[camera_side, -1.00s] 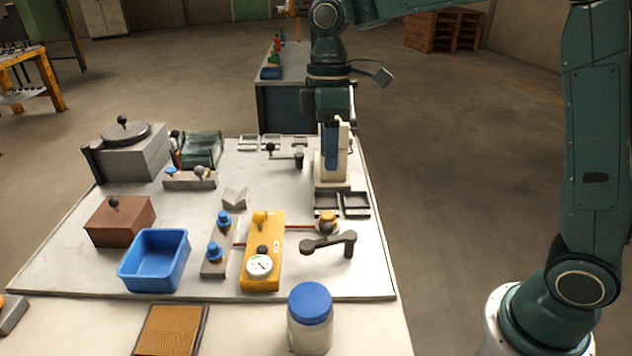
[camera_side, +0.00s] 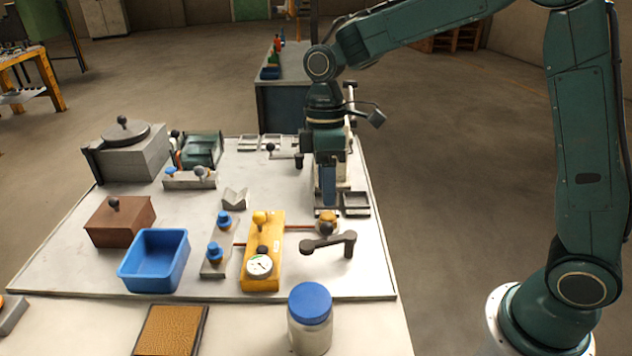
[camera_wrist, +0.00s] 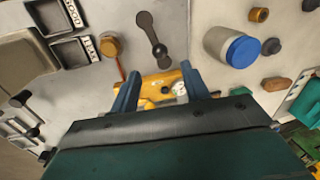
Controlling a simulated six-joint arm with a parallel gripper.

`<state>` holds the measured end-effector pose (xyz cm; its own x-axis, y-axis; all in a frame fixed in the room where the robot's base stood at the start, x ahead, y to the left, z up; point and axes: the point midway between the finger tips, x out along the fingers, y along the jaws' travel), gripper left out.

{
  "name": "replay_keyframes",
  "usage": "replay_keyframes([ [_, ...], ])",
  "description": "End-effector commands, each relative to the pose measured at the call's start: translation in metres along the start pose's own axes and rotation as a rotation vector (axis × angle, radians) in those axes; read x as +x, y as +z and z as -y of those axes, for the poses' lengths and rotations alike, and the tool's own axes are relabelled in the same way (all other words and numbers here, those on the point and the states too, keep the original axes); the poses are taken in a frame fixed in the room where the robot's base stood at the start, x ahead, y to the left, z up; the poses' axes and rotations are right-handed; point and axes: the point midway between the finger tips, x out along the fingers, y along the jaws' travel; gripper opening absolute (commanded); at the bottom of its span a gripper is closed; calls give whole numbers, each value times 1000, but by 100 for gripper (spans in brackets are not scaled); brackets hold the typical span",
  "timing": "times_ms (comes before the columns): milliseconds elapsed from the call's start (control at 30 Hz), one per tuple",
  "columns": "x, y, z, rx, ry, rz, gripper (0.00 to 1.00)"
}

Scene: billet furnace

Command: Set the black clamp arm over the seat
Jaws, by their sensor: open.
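The black clamp arm (camera_side: 328,243) stands near the front right of the board, on a short post. Its knobbed end points left toward the yellow gauge block. In the wrist view the clamp arm (camera_wrist: 152,34) lies above my fingers. A round brass piece, which looks like the seat (camera_side: 327,221), sits behind the arm at the end of a red rod. It also shows in the wrist view (camera_wrist: 111,45), left of the arm and apart from it. My gripper (camera_side: 328,200) is above the board, behind the brass piece. Its blue fingers (camera_wrist: 160,88) are apart and empty.
The yellow gauge block (camera_side: 263,250) is left of the clamp arm. A blue-lidded jar (camera_side: 310,318) stands in front. A blue bin (camera_side: 154,260) and a brown box (camera_side: 120,221) are farther left. Black trays (camera_side: 356,204) are close to my gripper.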

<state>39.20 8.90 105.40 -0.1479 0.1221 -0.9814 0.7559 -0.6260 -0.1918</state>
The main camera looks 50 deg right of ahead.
Motion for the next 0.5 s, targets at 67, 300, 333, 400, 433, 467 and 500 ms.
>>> replay_keyframes([
  [67, 14, 0, 0, 0, -3, 3, 46],
  [300, 49, 0, 0, -1, -2, 3, 46],
  [333, 53, 1, 0, -1, -2, 3, 46],
  [400, 60, 0, 0, 0, -1, 3, 46],
  [433, 63, 0, 0, 0, -1, 3, 46],
  [467, 66, 0, 0, 0, -1, 3, 46],
  [500, 69, 0, 0, 0, -1, 2, 46],
])
